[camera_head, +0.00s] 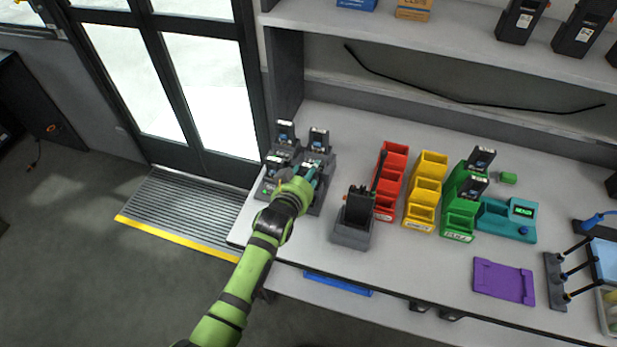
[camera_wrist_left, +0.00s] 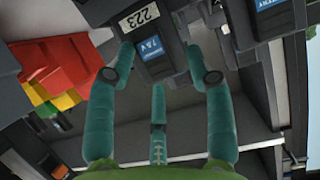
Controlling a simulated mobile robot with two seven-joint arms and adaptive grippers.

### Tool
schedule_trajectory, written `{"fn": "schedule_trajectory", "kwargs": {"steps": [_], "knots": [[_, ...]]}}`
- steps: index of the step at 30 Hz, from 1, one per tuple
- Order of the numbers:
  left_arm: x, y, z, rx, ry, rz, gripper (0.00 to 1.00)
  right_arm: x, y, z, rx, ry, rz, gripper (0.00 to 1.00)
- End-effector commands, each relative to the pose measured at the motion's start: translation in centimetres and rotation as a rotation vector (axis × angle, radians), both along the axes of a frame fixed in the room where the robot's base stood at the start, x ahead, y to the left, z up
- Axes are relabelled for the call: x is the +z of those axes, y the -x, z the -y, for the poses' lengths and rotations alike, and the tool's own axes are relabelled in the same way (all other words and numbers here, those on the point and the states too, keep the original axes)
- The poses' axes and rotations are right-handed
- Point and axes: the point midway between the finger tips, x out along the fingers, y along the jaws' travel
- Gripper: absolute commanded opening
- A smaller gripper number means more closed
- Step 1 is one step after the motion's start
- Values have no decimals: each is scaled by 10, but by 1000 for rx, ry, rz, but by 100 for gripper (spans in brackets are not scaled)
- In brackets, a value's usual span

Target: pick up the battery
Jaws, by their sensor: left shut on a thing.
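A multi-bay charger (camera_head: 328,186) stands at the left end of the counter with several dark batteries in it, such as one at the back left (camera_head: 285,133) and one at the back right (camera_head: 318,140). My left gripper (camera_head: 314,174) reaches over its front right bay. In the left wrist view, the teal fingers of the gripper (camera_wrist_left: 163,66) are closed around a dark battery (camera_wrist_left: 151,50) with a blue label. My right gripper is not in view.
A radio in a grey stand (camera_head: 352,234) is just right of the gripper. Red (camera_head: 389,182), yellow (camera_head: 424,190) and green bins (camera_head: 459,219) follow, two dark batteries resting in the green ones. A purple tray (camera_head: 503,282) lies flat. A shelf (camera_head: 430,45) overhangs the counter's back.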

Motion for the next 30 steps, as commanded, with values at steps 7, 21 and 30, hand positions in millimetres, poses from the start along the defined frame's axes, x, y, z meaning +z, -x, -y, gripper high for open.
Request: {"fn": "schedule_trajectory", "kwargs": {"steps": [7,21,30], "knots": [[7,-2,-3,3,-6,9,17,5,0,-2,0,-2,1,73],[56,11,-2,3,-6,2,0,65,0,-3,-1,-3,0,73],[84,70,4,2,-1,7,0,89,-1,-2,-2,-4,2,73]]}}
